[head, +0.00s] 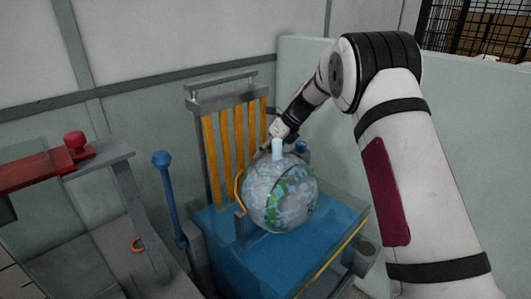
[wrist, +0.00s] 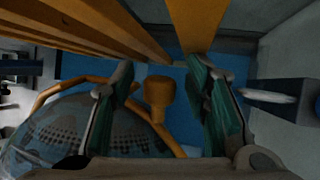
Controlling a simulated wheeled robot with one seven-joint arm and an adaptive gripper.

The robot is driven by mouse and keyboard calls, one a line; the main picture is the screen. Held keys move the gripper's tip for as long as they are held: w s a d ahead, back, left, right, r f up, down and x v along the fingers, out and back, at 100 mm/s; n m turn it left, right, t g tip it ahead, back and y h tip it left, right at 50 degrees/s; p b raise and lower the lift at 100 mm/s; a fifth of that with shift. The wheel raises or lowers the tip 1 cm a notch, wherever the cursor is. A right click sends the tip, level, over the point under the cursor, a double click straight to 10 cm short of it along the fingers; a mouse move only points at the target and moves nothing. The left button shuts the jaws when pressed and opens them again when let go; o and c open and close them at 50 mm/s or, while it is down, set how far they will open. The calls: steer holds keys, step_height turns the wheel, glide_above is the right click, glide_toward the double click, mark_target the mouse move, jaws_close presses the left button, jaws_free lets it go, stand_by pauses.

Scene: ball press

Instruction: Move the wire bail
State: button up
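The wire bail is an orange bent bar (head: 237,187) at the left side of the globe-like ball (head: 280,195) in the head view. In the wrist view, the orange bail (wrist: 62,88) arcs over the clear, patterned ball (wrist: 75,130) at lower left. An orange knob (wrist: 160,90) stands between my fingers; whether it belongs to the bail I cannot tell. My gripper (wrist: 162,82) is open, with a teal-padded finger on each side of the knob and gaps visible. In the head view, my gripper (head: 272,142) is behind the ball's top, partly hidden by a white cylinder (head: 277,148).
The ball rests on a blue base (head: 225,240) before upright yellow slats (head: 224,150) in a grey frame. A blue lever (head: 167,195) stands left. A grey stand with a red part (head: 75,142) is farther left. Walls close in behind and right.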

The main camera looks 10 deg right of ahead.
steer(key=shift+r, duration=0.1)
steer(key=v, duration=1.1)
steer(key=shift+d+r, duration=0.2)
steer(key=shift+r, duration=0.15)
steer(key=shift+s, duration=0.2)
steer(key=s+r+n+h+p, duration=0.1)
steer(key=s+r+n, duration=0.55)
steer(key=s, duration=0.45)
steer(key=s+r+n+h+p, duration=0.2)
steer(key=s+r+n, duration=0.45)
steer(key=s, duration=0.55)
steer(key=s+d+f+n+h+p, duration=0.1)
steer(key=s+n, duration=0.6)
steer(key=s, duration=0.6)
steer(key=s+d+f+n+t+h+p, duration=0.1)
steer(key=s+f+n+h, duration=0.1)
steer(key=s+n, duration=0.6)
steer(key=s, duration=0.5)
steer(key=shift+f, duration=0.15)
